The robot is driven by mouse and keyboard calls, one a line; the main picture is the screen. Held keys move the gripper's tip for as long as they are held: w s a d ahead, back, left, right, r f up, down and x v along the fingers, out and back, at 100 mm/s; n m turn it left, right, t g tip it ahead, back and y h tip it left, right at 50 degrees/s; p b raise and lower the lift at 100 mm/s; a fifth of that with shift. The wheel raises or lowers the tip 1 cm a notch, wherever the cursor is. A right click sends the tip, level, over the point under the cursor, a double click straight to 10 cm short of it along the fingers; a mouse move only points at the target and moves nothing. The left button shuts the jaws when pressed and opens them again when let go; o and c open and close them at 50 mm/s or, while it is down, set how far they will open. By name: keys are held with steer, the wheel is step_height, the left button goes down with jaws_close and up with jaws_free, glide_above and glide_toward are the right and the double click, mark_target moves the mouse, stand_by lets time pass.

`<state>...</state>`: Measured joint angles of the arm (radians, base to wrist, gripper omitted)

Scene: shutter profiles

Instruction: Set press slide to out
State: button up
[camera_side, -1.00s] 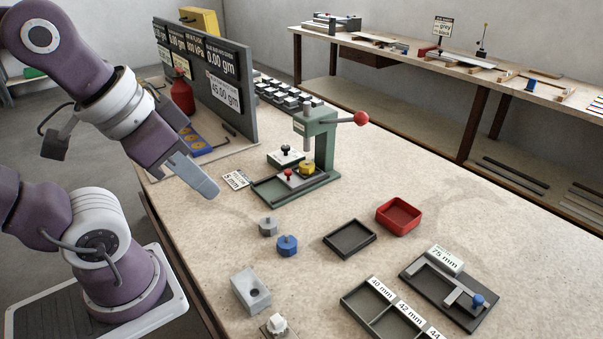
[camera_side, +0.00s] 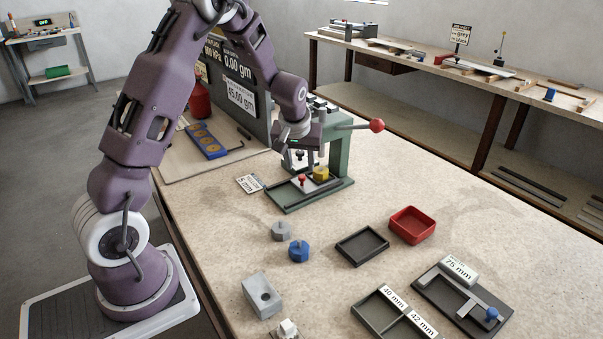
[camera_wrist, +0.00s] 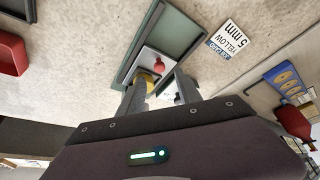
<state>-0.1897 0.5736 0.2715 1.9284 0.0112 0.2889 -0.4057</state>
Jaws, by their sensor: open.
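The green press (camera_side: 337,150) stands on the table with its red-ball lever (camera_side: 376,125) pointing right. On its base, a pale slide plate (camera_side: 310,187) carries a small red knob (camera_side: 301,180), with a yellow piece (camera_side: 321,173) beside it. My gripper (camera_side: 296,156) is above the left part of the press, partly hiding a dark-knobbed plate behind. In the wrist view, my open gripper (camera_wrist: 160,86) has its two fingers apart toward the slide. The red knob (camera_wrist: 159,64) shows just beyond the fingertips, and the yellow piece (camera_wrist: 152,79) is partly hidden. I cannot tell whether either finger touches anything.
A yellow 5 mm card (camera_side: 249,184) lies left of the press. A display panel (camera_side: 240,80) stands behind it. Grey (camera_side: 281,231) and blue (camera_side: 298,250) pieces, a dark tray (camera_side: 362,247) and a red tray (camera_side: 412,225) are in front. The table right of the press is clear.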

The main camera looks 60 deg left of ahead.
mark_target(302, 177)
steer(key=x, duration=0.5)
steer(key=shift+f, duration=0.1)
steer(key=shift+c, duration=0.4)
jaws_close()
steer(key=shift+d, duration=0.1)
stand_by(0.7)
